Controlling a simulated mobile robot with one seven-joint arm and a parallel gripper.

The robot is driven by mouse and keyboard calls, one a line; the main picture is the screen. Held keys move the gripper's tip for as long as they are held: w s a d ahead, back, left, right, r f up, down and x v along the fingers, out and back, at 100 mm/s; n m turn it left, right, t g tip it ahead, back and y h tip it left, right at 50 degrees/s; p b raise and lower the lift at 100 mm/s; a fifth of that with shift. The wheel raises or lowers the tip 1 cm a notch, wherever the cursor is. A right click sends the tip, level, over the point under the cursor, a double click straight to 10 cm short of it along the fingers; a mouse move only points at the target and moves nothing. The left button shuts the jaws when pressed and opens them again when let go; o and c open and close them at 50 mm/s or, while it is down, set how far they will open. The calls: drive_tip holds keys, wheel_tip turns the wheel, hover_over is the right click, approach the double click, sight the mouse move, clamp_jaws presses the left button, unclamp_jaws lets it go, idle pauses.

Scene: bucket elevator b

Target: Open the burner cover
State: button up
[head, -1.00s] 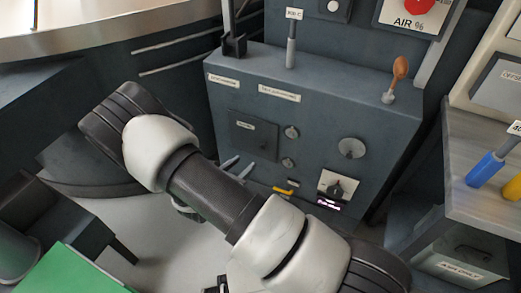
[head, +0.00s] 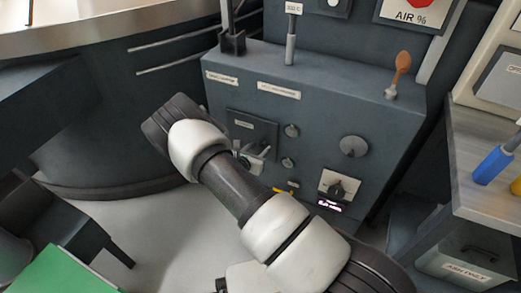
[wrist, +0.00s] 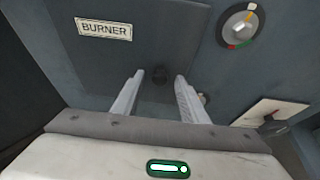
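The burner cover is a flat dark square panel on the front of the grey console, seen in the head view (head: 252,129) and filling the upper middle of the wrist view (wrist: 155,45). It lies flat against the console and carries a white BURNER label (wrist: 103,30). A small black knob (wrist: 161,79) sits at its lower part. My gripper (wrist: 159,75) is open, with one pale finger on each side of the knob; contact cannot be told. In the head view my gripper (head: 255,155) is at the cover's lower edge, partly hidden by my arm.
A dial (wrist: 240,24) with coloured marks is right of the cover. The console front also has a round grey knob (head: 354,146) and a switch plate (head: 338,187). An orange-topped lever (head: 402,64) stands on top. A green surface (head: 62,272) is at lower left.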

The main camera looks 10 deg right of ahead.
drive_tip(key=shift+w+d+f, duration=0.25)
drive_tip(key=shift+w+d, duration=0.1)
drive_tip(key=shift+w, duration=0.1)
clamp_jaws()
